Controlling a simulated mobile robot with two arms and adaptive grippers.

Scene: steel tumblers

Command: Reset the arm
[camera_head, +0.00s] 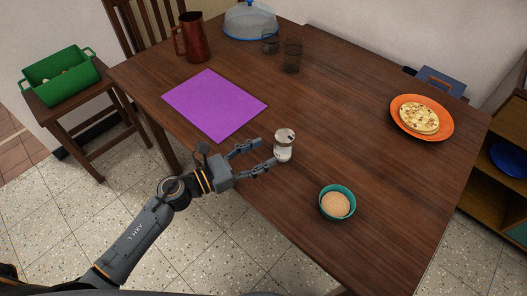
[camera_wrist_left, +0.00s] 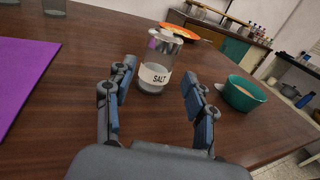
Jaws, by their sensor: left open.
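My left gripper (camera_head: 262,157) reaches over the front edge of the wooden table. Its two fingers are spread and nothing is held between them. In the left wrist view the open fingers (camera_wrist_left: 158,95) point at a glass salt shaker (camera_wrist_left: 156,72) with a label reading SALT. The shaker (camera_head: 284,148) stands upright on the table, just beyond the fingertips. My right gripper is in neither view.
A teal bowl (camera_head: 325,212) of tan grains stands right of the shaker. A purple mat (camera_head: 214,105) lies to the left. A red pitcher (camera_head: 194,40), dark glasses (camera_head: 292,57) and a glass dome (camera_head: 250,20) stand behind. An orange plate (camera_head: 446,129) holds flatbread. The table's middle is clear.

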